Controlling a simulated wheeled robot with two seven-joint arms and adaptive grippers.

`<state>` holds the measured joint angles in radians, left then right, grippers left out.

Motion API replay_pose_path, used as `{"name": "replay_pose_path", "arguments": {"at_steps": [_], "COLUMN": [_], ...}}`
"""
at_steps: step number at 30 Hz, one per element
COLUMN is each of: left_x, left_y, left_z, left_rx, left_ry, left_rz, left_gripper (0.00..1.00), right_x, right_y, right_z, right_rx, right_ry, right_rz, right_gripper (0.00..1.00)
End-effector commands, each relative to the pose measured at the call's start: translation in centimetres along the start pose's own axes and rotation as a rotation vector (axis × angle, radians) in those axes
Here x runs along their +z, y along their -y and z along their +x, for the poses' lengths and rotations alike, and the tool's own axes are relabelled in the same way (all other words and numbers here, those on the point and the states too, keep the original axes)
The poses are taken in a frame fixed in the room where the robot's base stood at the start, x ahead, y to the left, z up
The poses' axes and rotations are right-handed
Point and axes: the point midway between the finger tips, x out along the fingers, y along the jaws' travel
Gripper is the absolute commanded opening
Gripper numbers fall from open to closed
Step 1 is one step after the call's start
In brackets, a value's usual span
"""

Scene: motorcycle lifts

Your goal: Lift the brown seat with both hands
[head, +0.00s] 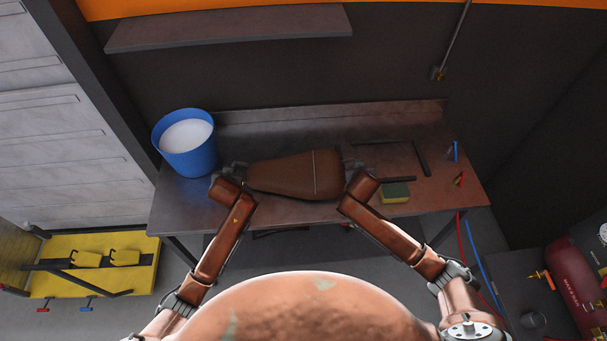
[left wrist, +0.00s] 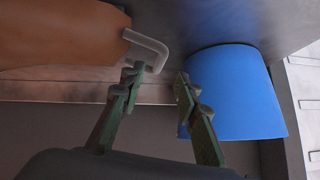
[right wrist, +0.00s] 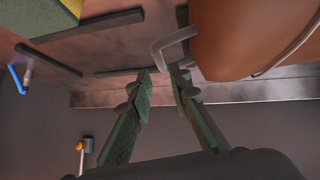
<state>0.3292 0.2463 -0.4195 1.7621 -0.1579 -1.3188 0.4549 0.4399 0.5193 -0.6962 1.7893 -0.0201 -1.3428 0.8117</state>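The brown seat (head: 290,173) lies on the workbench (head: 440,190), between my two grippers. A grey bent handle (left wrist: 152,48) sticks out of its end in the left wrist view, and another grey handle (right wrist: 168,45) shows in the right wrist view. My left gripper (left wrist: 158,78) is open, with a gap between its fingers, at the seat's left end; the handle's bend reaches to the fingertips. My right gripper (right wrist: 160,77) is open at the right end, with the handle's tip at its fingertips. I cannot tell whether any finger touches a handle.
A blue bucket (head: 183,160) with white contents stands at the bench's left end, close to my left gripper. A yellow-green sponge (head: 394,192) and dark bars (head: 422,158) lie right of the seat. A wall shelf (head: 230,30) hangs above the bench.

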Motion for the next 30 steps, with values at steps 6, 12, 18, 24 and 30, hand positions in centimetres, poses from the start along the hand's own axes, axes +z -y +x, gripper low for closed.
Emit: {"name": "replay_pose_path", "arguments": {"at_steps": [6,12,18,24,30], "left_x": [0.0,0.0,0.1,0.0,0.1], "left_y": [0.0,0.0,0.0,0.0,0.0], "left_z": [0.7,3.5,6.3,7.7,7.8], "left_rx": [0.000,-0.001,-0.001,0.000,0.001], "left_ry": [0.001,0.002,0.002,0.000,0.000], "left_rz": [0.001,0.001,0.000,0.000,0.000], "left_gripper": [0.29,0.29,0.29,0.29,0.29], "right_x": [0.0,0.0,0.0,0.1,0.1], "right_y": [0.0,-0.1,0.0,0.0,0.0], "right_z": [0.7,3.5,6.3,7.7,7.8], "right_rx": [0.001,0.003,0.001,0.000,-0.001], "right_ry": [0.002,0.002,0.001,0.002,0.000], "right_rz": [0.000,-0.002,-0.001,0.000,0.000], "right_gripper": [0.18,0.18,0.18,0.18,0.18]}}
